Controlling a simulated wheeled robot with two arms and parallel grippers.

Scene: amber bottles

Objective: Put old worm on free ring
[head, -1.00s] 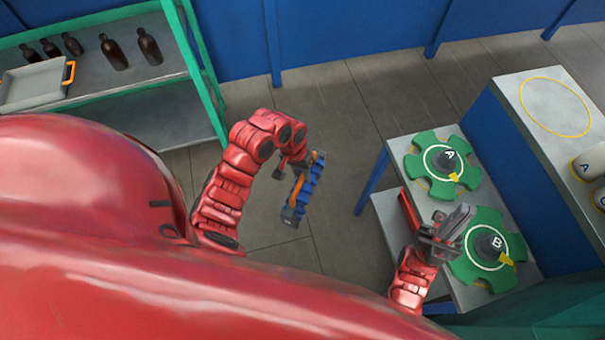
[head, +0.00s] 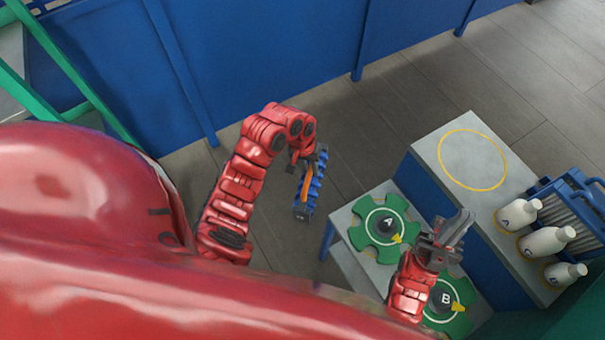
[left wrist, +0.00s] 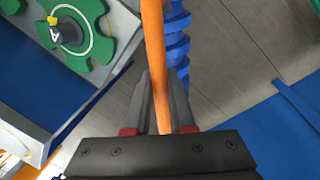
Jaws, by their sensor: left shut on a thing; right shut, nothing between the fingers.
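The worm (head: 314,184) is a blue screw-like part with dark ends and an orange handle along its side. My left gripper (head: 301,158) is shut on the orange handle (left wrist: 153,50), and the worm hangs above the floor. In the left wrist view the blue worm (left wrist: 177,42) shows behind the handle. A yellow ring (head: 472,160) is marked on the grey table top at the right, with nothing in it.
Green star wheels A (head: 366,236) and B (head: 440,320) sit on a low table. A blue wall (head: 270,60) runs behind. Bare floor lies between the worm and the low table.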

